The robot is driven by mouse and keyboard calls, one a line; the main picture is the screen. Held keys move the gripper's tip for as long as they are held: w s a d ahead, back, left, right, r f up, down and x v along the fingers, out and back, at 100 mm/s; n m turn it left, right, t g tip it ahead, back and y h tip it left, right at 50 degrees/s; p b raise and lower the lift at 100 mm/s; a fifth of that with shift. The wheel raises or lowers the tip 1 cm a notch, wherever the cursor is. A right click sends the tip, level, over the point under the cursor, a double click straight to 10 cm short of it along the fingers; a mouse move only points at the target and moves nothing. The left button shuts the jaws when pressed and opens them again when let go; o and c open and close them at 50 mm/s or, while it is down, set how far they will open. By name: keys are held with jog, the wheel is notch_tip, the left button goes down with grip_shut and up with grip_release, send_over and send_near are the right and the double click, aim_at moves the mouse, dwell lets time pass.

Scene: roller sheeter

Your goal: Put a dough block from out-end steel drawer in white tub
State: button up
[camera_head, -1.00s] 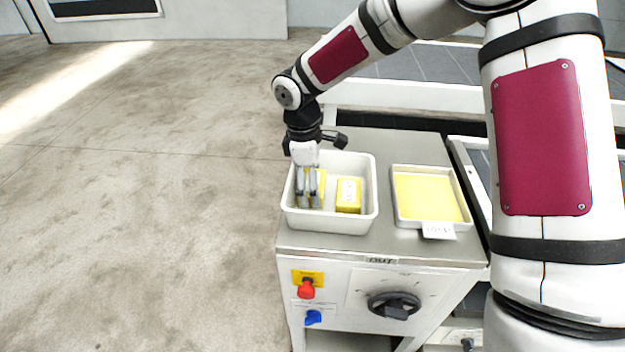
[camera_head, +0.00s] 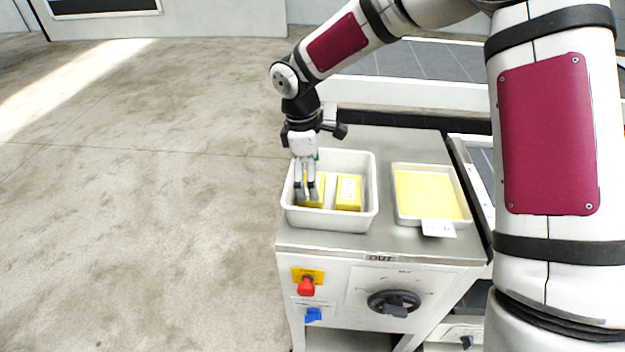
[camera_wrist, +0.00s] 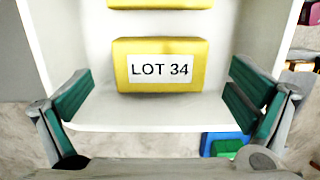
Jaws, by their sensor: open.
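The white tub (camera_head: 367,215) stands on the steel top of the cabinet. Two yellow dough blocks, a left one (camera_head: 317,199) and a right one with a white label (camera_head: 348,194), sit side by side in it. My gripper (camera_head: 307,198) points down into the tub at the left block, its fingers partly covering it. In the wrist view my gripper (camera_wrist: 162,95) is open, its teal pads apart from a yellow block labelled LOT 34 (camera_wrist: 160,85). Another yellow block (camera_wrist: 160,4) shows at the top edge there. I cannot make out the steel drawer.
A white tray (camera_head: 400,221) with a flat yellow layer and a white tag (camera_head: 438,229) lies right of the tub. The cabinet front, marked OUT, carries a red button (camera_head: 306,287), a blue knob (camera_head: 313,314) and a black rotary knob (camera_head: 394,304). Open floor lies left.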

notch_tip(320, 180, up, 10)
jog(key=a, duration=0.1)
jog(key=shift+w+r, duration=0.15)
jog(key=shift+a, duration=0.15)
jog(key=s+d+r+m+t, duration=0.1)
jog(key=s+d+r+m, duration=0.3)
jog(key=s, duration=0.4)
jog(key=s+d+r+m+t, duration=0.2)
jog(key=s+d+r+m, duration=0.2)
jog(key=s, duration=0.5)
jog(key=s+d+r+m+t+y, duration=0.1)
jog(key=s+d+r+m+t, duration=0.1)
jog(key=s+d+r+m, duration=0.2)
jog(key=s+d+m, duration=0.2)
jog(key=s+d, duration=0.1)
jog(key=s, duration=0.1)
jog(key=shift+s+r+m, duration=0.2)
jog(key=shift+s+m, duration=0.1)
jog(key=shift+m, duration=0.1)
jog(key=shift+s+d+f+m+t, duration=0.2)
jog(key=shift+s+m+t, duration=0.2)
jog(key=shift+s, duration=0.15)
jog(key=shift+c, duration=0.2)
